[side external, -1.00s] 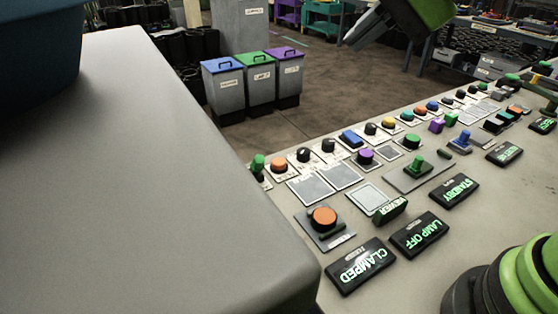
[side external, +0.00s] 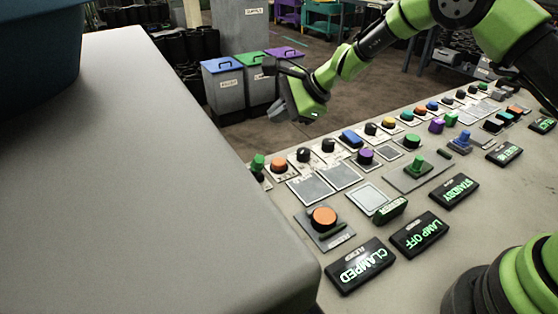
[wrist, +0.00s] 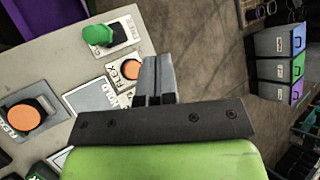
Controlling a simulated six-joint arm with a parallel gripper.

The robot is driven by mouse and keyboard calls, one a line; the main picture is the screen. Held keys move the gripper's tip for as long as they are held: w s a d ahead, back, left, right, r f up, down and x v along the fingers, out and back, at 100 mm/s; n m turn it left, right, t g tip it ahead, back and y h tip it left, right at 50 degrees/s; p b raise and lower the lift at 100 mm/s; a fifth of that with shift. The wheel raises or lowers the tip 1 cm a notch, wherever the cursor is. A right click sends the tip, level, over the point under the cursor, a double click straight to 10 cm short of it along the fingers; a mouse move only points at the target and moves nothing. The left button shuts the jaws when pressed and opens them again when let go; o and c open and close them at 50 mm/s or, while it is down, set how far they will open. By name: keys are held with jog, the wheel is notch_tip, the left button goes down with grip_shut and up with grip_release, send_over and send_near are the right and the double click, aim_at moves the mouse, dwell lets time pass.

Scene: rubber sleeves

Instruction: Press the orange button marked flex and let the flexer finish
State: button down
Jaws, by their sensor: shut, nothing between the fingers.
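The orange button marked FLEX (wrist: 129,69) shows in the wrist view on a pale plate, just left of my gripper's fingers. In the side view I take it to be the small orange button (side external: 278,165) in the back row, beside a green control. My gripper (wrist: 157,62) is shut and empty. In the side view my gripper (side external: 289,110) hangs above and behind the near end of the panel, apart from the button. A larger orange button (side external: 323,217) sits nearer; its label is cut off in the wrist view. The flexer itself is not clearly seen.
A green control (wrist: 99,35) stands close to the FLEX button. Lit signs read CLAMPED (side external: 360,266), LAMP OFF (side external: 419,235) and STANDBY (side external: 454,190). A large grey block (side external: 170,190) fills the left. Lidded bins (side external: 222,85) stand on the floor beyond the panel.

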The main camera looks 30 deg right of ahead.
aim_at(279, 162)
jog(key=shift+f, duration=0.15)
jog(key=shift+f, duration=4.25)
jog(key=shift+f, duration=0.1)
jog(key=shift+f, duration=0.3)
jog(key=shift+f, duration=0.4)
jog(key=shift+r, duration=0.8)
jog(key=shift+r, duration=2.55)
